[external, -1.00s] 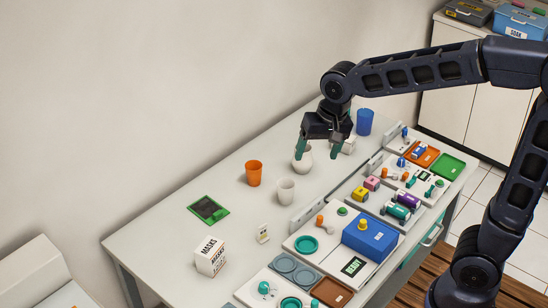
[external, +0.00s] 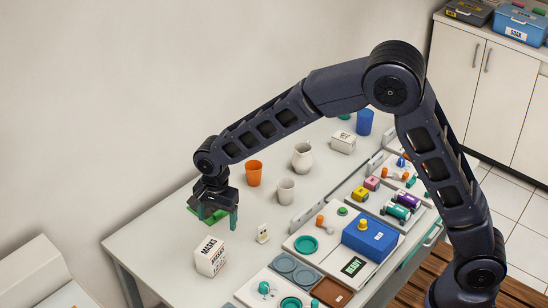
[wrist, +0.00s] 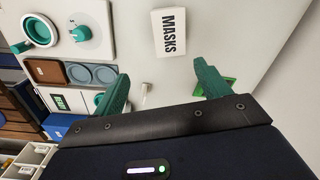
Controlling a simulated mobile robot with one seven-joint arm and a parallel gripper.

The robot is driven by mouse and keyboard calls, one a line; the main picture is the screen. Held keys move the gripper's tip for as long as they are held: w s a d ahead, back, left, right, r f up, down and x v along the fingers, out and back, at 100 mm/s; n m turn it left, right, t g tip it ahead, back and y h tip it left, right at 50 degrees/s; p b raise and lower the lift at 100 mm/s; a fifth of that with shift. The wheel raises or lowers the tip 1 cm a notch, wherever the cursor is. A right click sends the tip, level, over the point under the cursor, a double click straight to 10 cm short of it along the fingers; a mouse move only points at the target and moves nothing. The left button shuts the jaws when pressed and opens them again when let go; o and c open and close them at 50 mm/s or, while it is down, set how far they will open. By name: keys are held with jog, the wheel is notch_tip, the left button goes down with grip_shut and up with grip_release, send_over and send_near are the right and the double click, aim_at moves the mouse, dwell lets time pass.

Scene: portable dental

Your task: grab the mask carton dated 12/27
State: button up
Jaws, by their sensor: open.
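A white carton lettered MASKS (external: 210,256) stands upright on the left part of the table in the external view. The wrist view shows the top of this masks carton (wrist: 172,32) ahead of the fingertips. No date can be read on it. A second white carton (external: 343,142) stands at the far end of the table; its lettering is too small to read. My gripper (external: 215,221) is open and empty, with green fingers, above and just behind the masks carton. In the wrist view my gripper (wrist: 160,85) has its fingers spread, with the masks carton beyond them and apart.
A green-framed tablet is partly hidden under my gripper. A small white stand (external: 263,233), a grey cup (external: 286,190), an orange cup (external: 254,173) and a white jug (external: 302,157) stand nearby. Trays with a blue box (external: 370,239) line the right side. Table left of the carton is clear.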

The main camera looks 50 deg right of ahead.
jog(key=m, duration=0.1)
send_over(208, 248)
notch_tip(208, 248, down, 5)
jog(key=shift+s+r, duration=0.1)
jog(key=shift+a+f, duration=0.15)
jog(key=shift+f, duration=0.3)
notch_tip(208, 248, down, 5)
jog(key=shift+d+f, duration=0.2)
jog(key=shift+f, duration=1.15)
jog(key=shift+d+f, duration=0.2)
jog(key=shift+f, duration=1.1)
jog(key=c, duration=1.1)
jog(key=shift+o, duration=0.2)
jog(key=shift+r, duration=0.1)
